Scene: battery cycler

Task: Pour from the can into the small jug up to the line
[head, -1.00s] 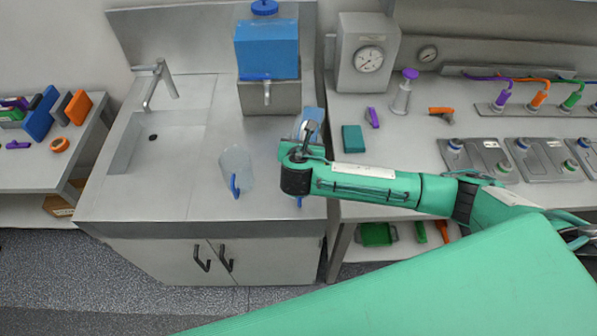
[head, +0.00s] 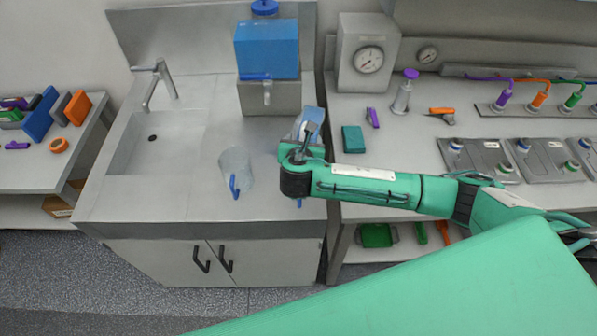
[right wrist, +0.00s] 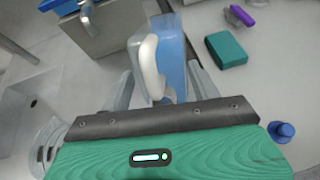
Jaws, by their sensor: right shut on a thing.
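The can (head: 312,117) is a pale blue container standing behind my right gripper (head: 300,150) in the head view, which hides much of it. In the right wrist view the can (right wrist: 174,50) has a white handle (right wrist: 150,66) between the fingers. My right gripper is shut on the can. The small jug (head: 237,165) is clear with a blue handle, upright on the grey counter, left of and apart from the gripper. Its rim shows at the lower left of the right wrist view (right wrist: 46,143). Its line and any liquid cannot be made out. My left gripper is not in view.
A blue tank (head: 267,50) on a grey stand with a tap (head: 267,93) stands at the back of the counter. A sink (head: 160,135) lies to the left. A teal box (head: 352,139) is on the right bench. A blue cap-like thing (right wrist: 282,131) shows in the right wrist view.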

